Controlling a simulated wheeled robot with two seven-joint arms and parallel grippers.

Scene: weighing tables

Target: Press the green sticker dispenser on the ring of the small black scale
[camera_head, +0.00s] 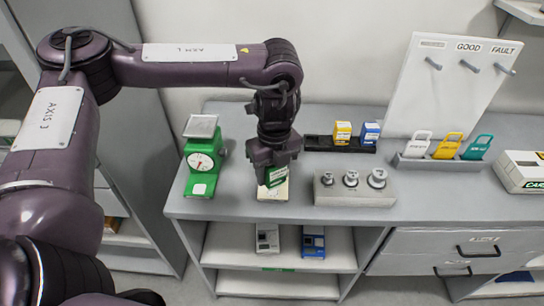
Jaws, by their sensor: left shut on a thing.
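My left gripper (271,177) points down over the front of the table and is shut on the green sticker dispenser (277,178). The dispenser is low, just over a small cream-topped item (275,191) mostly covered by the gripper. I cannot tell whether the dispenser touches it, or whether it is part of a scale. I cannot make out a small black scale with a ring for sure. A green dial scale (202,160) with a flat pan stands to the left of the gripper. My right gripper is not in view.
A black rack (320,143) behind holds a yellow dispenser (342,133) and a blue one (370,133). A grey block (354,197) with several metal weights is close on the right. Colored tags (447,146) and a white peg board (448,85) stand farther right.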

